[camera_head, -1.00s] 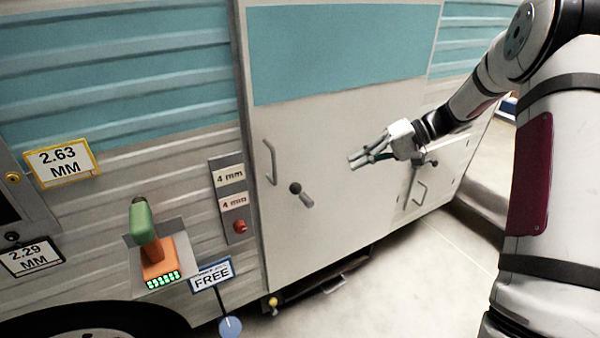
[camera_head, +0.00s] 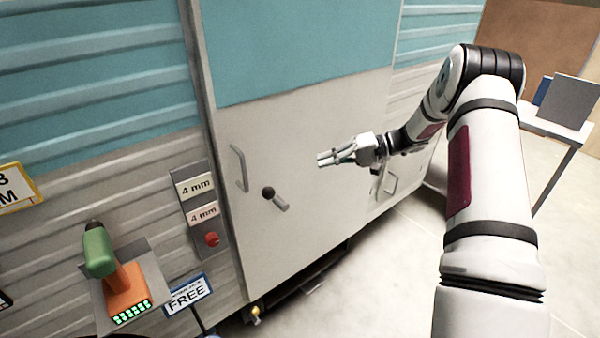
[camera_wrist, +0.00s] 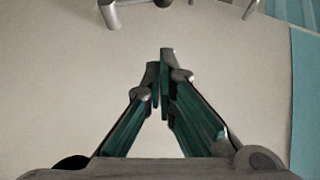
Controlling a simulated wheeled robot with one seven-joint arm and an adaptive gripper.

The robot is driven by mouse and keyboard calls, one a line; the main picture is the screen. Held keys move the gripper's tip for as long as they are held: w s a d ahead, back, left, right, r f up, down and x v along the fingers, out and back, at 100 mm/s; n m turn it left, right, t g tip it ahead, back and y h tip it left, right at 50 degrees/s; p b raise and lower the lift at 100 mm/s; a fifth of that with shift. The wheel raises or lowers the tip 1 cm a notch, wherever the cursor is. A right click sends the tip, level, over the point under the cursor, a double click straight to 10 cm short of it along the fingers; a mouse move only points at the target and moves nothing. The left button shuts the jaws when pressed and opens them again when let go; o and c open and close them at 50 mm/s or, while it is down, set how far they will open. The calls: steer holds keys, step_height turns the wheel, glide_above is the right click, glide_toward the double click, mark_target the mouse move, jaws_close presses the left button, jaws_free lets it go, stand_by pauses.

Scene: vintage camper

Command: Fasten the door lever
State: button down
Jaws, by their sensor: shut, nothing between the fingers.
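The door lever (camera_head: 275,198) is a grey bar on a dark round pivot, low on the left part of the pale camper door (camera_head: 300,230). It slants down to the right. My gripper (camera_head: 320,159) is in front of the door, above and right of the lever and apart from it. Its fingers are shut and empty. In the wrist view the gripper (camera_wrist: 163,62) points at the bare door face, and a grey metal part, apparently the lever (camera_wrist: 128,3), is cut off by the top edge.
A fixed grab handle (camera_head: 239,168) is left of the lever. A panel with 4 mm labels and a red knob (camera_head: 211,239) is beside the door. A green and orange tool (camera_head: 112,268) sits further left. A table (camera_head: 560,127) stands at the far right.

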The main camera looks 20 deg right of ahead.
glide_above(285, 202)
steer(key=w+d, duration=0.2)
steer(key=d, duration=0.2)
step_height(285, 202, down, 3)
steer(key=shift+a+r+p, duration=0.15)
steer(key=shift+r+p, duration=0.05)
steer(key=shift+p, duration=0.1)
steer(key=shift+s+a+f+p, duration=0.1)
steer(key=shift+s+a+f, duration=0.2)
steer(key=shift+a, duration=0.3)
steer(key=shift+s+a+f+p, duration=0.2)
steer(key=shift+s+a, duration=0.1)
steer(key=shift+a, duration=0.25)
steer(key=shift+s+a+f+p, duration=0.1)
steer(key=shift+s+a+f, duration=0.2)
steer(key=shift+a, duration=0.3)
